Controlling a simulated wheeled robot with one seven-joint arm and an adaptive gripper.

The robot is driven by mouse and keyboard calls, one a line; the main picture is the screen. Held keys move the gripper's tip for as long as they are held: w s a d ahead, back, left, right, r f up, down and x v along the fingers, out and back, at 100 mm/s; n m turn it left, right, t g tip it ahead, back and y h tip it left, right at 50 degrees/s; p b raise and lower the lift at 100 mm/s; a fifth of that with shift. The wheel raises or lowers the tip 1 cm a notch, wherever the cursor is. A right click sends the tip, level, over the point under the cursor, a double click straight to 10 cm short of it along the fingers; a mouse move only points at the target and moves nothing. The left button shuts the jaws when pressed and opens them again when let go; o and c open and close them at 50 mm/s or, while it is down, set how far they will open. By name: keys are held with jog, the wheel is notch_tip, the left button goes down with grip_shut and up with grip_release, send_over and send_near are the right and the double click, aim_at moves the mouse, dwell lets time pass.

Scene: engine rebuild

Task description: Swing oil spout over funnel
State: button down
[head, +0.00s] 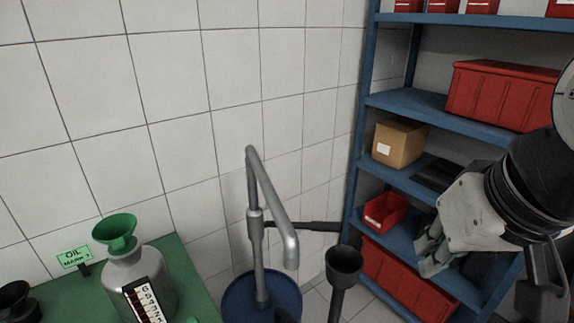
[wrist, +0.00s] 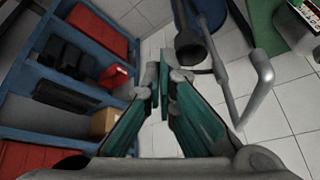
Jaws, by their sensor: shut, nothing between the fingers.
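The oil spout (head: 270,188) is a bent grey pipe on a blue drum (head: 296,293). Its downturned mouth is on the right of the upright pipe, away from the green funnel. A dark side handle (head: 300,226) points right. The green funnel (head: 118,229) sits in the neck of a grey jug (head: 157,270) at lower left. My gripper (head: 428,258) is right of the handle, apart from it in the head view. In the wrist view its green-lined fingers (wrist: 164,88) are shut and empty, with the spout pipe (wrist: 262,82) to their right.
A dark cup-topped post (head: 344,262) stands between the spout and my gripper, also showing in the wrist view (wrist: 190,45). A blue shelf (head: 420,105) with red bins and a cardboard box (head: 398,145) stands behind my arm. The jug stands on a green bench (head: 190,270).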

jog(key=w+a+m+g+y+b, duration=0.2)
jog(key=w+m+g+y, duration=0.25)
jog(key=w+m, duration=0.4)
jog(key=w+a+m+g+y+b, duration=0.25)
jog(key=w+m+y, duration=0.25)
jog(key=w+m, duration=0.3)
jog(key=s+a+f+n+p, duration=0.1)
jog(key=a+f+p, duration=0.2)
jog(key=a, duration=0.7)
jog(key=shift+s+a+f, duration=0.35)
jog(key=shift+s+f, duration=0.05)
jog(key=shift+f, duration=0.55)
jog(key=shift+n, duration=0.25)
